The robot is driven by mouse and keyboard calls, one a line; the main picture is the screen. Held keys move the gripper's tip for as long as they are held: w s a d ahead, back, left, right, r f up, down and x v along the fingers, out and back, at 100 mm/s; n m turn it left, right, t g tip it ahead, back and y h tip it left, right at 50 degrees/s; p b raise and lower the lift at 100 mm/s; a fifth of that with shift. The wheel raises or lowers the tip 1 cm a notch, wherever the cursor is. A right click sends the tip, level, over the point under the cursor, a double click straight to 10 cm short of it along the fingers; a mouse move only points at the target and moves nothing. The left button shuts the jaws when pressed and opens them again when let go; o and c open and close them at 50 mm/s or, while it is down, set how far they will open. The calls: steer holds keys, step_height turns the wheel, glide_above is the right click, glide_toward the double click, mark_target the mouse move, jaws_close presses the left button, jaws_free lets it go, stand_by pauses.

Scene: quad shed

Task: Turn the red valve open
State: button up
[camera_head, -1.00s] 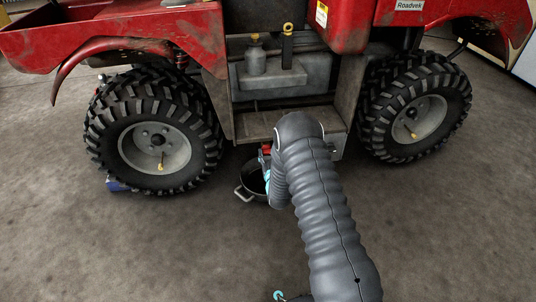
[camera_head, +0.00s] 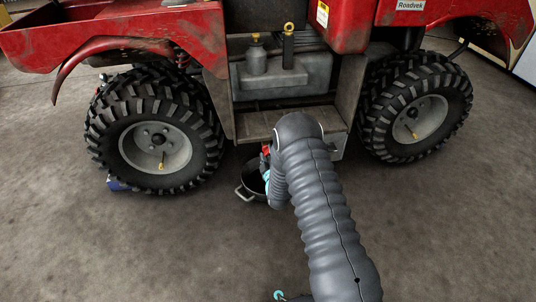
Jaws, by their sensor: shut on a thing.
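The red valve (camera_head: 265,150) shows as a small red patch under the step of the red vehicle, just left of my arm. My gripper (camera_head: 265,164) is at the valve, mostly hidden behind my own grey sleeved arm. Only a light-blue part of it shows, just below the red patch. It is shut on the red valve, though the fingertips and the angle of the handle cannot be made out. A dark round pan (camera_head: 252,180) with a pale handle sits on the floor below.
The vehicle's step (camera_head: 262,124) overhangs the valve. A left wheel (camera_head: 158,145) and a right wheel (camera_head: 418,117) stand on either side. A blue object (camera_head: 118,184) lies by the left wheel. The concrete floor (camera_head: 130,250) in front is clear.

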steer(key=n, duration=0.3)
steer(key=shift+n, duration=0.4)
steer(key=shift+f+n, duration=0.15)
steer(key=shift+n, duration=1.65)
steer(key=shift+a, duration=0.1)
steer(key=o, duration=1.1)
steer(key=shift+o, duration=0.2)
steer(key=s+d, duration=0.1)
steer(key=s, duration=1.1)
steer(key=shift+d, duration=0.2)
